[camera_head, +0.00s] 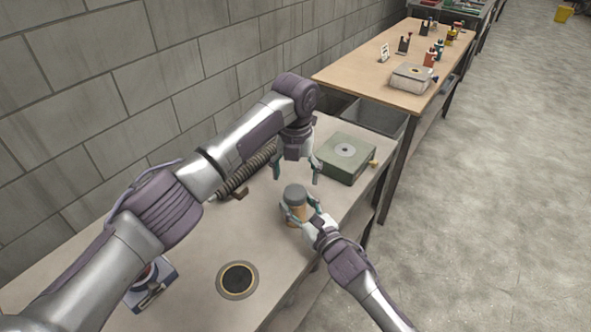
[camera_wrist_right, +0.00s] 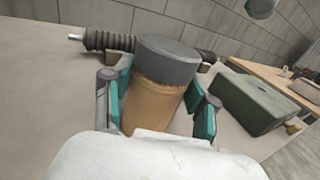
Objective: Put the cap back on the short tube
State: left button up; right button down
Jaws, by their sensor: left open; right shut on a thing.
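The short tube (camera_head: 294,212) is tan and stands upright on the near table. It also shows large in the right wrist view (camera_wrist_right: 152,103). The grey cap (camera_head: 295,192) sits on top of the tube, and in the wrist view the cap (camera_wrist_right: 168,59) covers its upper end; I cannot tell how firmly it is seated. My right gripper (camera_head: 299,209) is shut on the tube, with a finger on each side below the cap. My left gripper (camera_head: 297,175) is open and empty, pointing down just above the cap and apart from it.
A green box (camera_head: 345,158) with a round disc on top stands right of the tube. A dark ribbed rod (camera_head: 247,172) lies behind, near the wall. A round black disc (camera_head: 238,279) lies toward the front. A second table (camera_head: 365,72) with bottles stands beyond.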

aim_at(295, 192)
pick_arm(q)
jog(key=n, duration=0.4)
jog(key=shift+r, duration=0.2)
jog(key=n, duration=0.5)
jog(key=shift+r, duration=0.2)
jog(key=n, duration=0.5)
jog(key=shift+r, duration=0.2)
jog(key=n, duration=0.5)
jog(key=shift+s+r, duration=0.1)
jog(key=shift+r, duration=0.1)
jog(key=n, duration=0.7)
jog(key=shift+r, duration=0.3)
jog(key=n, duration=0.4)
jog(key=shift+r+n, duration=0.2)
jog(key=shift+n, duration=0.2)
jog(key=n, duration=0.4)
jog(key=shift+s+a+r+n, duration=0.1)
jog(key=shift+r+n, duration=0.05)
jog(key=shift+n, duration=0.25)
jog(key=shift+f, duration=4)
